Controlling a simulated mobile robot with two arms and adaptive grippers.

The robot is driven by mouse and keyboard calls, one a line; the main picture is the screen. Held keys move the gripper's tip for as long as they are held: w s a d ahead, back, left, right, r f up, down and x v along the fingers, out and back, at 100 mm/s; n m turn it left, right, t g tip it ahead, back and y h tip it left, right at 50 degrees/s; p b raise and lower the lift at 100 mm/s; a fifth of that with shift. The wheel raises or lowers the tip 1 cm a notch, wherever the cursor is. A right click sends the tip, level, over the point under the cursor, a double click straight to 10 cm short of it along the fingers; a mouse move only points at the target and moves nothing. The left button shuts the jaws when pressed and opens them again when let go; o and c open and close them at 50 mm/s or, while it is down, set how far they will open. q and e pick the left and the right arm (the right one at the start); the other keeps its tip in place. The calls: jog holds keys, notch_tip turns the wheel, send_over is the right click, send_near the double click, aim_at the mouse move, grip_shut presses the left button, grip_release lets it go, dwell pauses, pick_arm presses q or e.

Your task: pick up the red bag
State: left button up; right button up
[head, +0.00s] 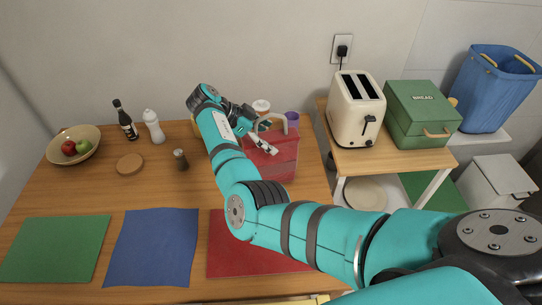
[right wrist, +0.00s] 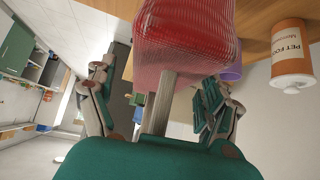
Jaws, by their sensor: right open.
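The red bag (head: 284,165) stands upright on the wooden table, near its right edge, with a pale handle on top. My right gripper (head: 264,138) is at the top of the bag, beside the handle, partly covering the bag in the head view. In the right wrist view, the bag (right wrist: 185,40) is just beyond the fingers, and its pale handle (right wrist: 159,110) runs between them. The right gripper (right wrist: 157,95) is open, with one finger on each side of the handle and visible gaps. My left gripper is not in view.
A toaster (head: 357,108) and green bread box (head: 422,112) stand on a side table to the right. Red, blue and green mats lie along the front.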

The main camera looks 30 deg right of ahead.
jog(key=shift+a, duration=0.1)
jog(key=c, duration=1.6)
grip_shut()
jog(key=shift+w+r, duration=0.1)
jog(key=shift+r, duration=0.05)
